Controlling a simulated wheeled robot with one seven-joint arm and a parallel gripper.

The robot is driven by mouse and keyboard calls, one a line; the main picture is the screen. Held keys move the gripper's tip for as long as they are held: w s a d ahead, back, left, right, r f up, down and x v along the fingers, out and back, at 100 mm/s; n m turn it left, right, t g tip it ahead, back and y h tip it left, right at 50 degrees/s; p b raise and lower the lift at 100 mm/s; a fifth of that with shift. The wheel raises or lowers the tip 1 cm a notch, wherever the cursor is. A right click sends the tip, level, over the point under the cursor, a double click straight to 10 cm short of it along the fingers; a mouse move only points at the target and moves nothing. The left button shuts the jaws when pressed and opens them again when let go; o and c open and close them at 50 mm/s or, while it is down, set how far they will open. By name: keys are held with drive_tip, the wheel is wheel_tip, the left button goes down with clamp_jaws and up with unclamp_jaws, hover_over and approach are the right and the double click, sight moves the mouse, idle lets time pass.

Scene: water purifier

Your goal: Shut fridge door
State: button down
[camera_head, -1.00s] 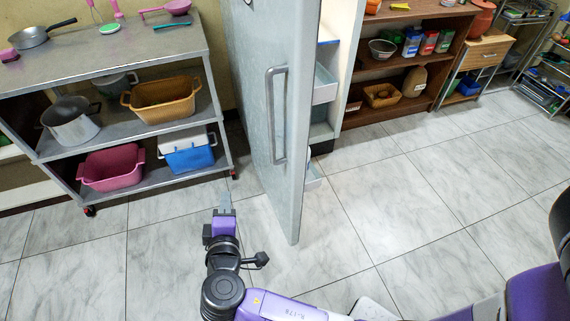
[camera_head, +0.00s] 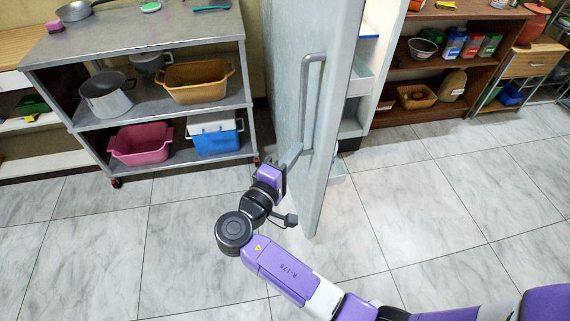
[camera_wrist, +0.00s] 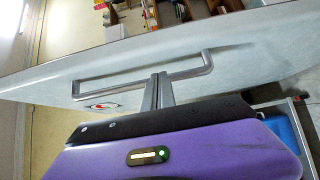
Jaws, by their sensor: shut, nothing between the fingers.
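The fridge door (camera_head: 288,95) stands wide open, seen nearly edge-on in the head view, with its outer face to the left. Its long grey handle (camera_head: 305,100) is on that outer face. In the wrist view the door (camera_wrist: 110,62) spans the picture and the handle (camera_wrist: 130,82) runs across it. My gripper (camera_head: 292,158) is shut and empty on the outer side, by the handle's lower end. In the wrist view its fingertips (camera_wrist: 158,84) overlap the handle's line; I cannot tell if they touch the handle or the door.
The fridge inside shows white shelves (camera_head: 360,80) to the right of the door. A metal rack (camera_head: 150,105) with pots and baskets stands close on the left. A brown shelf (camera_head: 395,75) stands behind on the right. The tiled floor (camera_head: 420,240) in front is clear.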

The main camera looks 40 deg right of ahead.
sight(320, 136)
drive_tip(key=d, duration=0.2)
drive_tip(key=s+d, duration=0.1)
drive_tip(key=shift+d, duration=0.35)
drive_tip(key=shift+s+d, duration=0.35)
drive_tip(key=shift+d, duration=0.2)
